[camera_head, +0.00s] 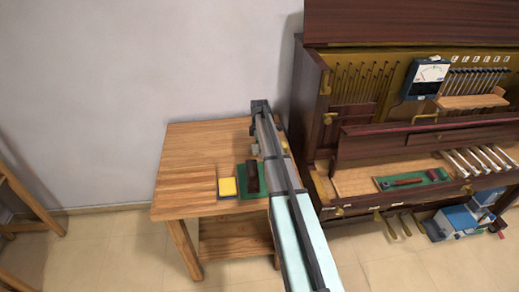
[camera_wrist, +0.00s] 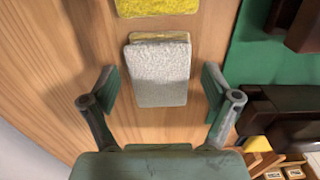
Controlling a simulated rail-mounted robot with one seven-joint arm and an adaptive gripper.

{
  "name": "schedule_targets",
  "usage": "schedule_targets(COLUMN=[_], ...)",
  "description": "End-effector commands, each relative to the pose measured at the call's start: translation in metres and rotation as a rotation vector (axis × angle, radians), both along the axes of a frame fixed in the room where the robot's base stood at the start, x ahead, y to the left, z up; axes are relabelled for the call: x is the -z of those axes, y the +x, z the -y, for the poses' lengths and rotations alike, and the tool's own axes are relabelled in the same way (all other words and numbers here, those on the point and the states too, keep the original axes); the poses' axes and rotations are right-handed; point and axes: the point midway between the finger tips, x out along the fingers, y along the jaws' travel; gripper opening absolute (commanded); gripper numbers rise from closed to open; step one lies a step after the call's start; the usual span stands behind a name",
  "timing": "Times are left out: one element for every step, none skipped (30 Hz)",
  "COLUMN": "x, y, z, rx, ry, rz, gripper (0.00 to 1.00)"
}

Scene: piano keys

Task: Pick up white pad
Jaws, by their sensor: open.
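The white pad (camera_wrist: 158,75) is a pale grey-white, rough-topped block with a tan layer showing along its far edge. It lies on the wooden table in the wrist view. My gripper (camera_wrist: 162,88) is open, with one finger on each side of the pad. Gaps show between the pad and both fingers, the left gap a little narrower or similar. Nothing is held. In the head view my arm reaches across the table's right side. I cannot make out the pad or the fingertips clearly there.
A yellow sponge (camera_wrist: 157,7) lies just beyond the pad; it also shows in the head view (camera_head: 228,187). A green mat (camera_wrist: 250,60) with dark items lies to the right. The wooden table (camera_head: 185,155) is clear at its left. The piano (camera_head: 315,110) stands right of it.

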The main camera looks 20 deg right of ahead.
Motion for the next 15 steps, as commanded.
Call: schedule_targets(x=[0.0001, 0.0001, 0.0001, 0.0001, 0.0001, 0.0001, 0.0, 0.0, 0.0001, 0.0001, 0.0001, 0.0001, 0.0001, 0.0001, 0.0001], y=[0.0001, 0.0, 0.0, 0.0, 0.0, 0.0, 0.0, 0.0, 0.0, 0.0, 0.0, 0.0, 0.0001, 0.0001, 0.0001], z=[0.0, 0.0, 0.0, 0.0, 0.0, 0.0, 0.0, 0.0, 0.0, 0.0, 0.0, 0.0, 0.0, 0.0, 0.0], rx=[0.0, 0.0, 0.0, 0.0, 0.0, 0.0, 0.0, 0.0, 0.0, 0.0, 0.0, 0.0, 0.0, 0.0, 0.0], ry=[0.0, 0.0, 0.0, 0.0, 0.0, 0.0, 0.0, 0.0, 0.0, 0.0, 0.0, 0.0, 0.0, 0.0, 0.0], rz=[0.0, 0.0, 0.0, 0.0, 0.0, 0.0, 0.0, 0.0, 0.0, 0.0, 0.0, 0.0, 0.0, 0.0, 0.0], gripper=[0.88, 0.88, 0.88, 0.84, 0.73, 0.59, 0.49, 0.38, 0.34, 0.34, 0.34, 0.34, 0.34, 0.29, 0.29])
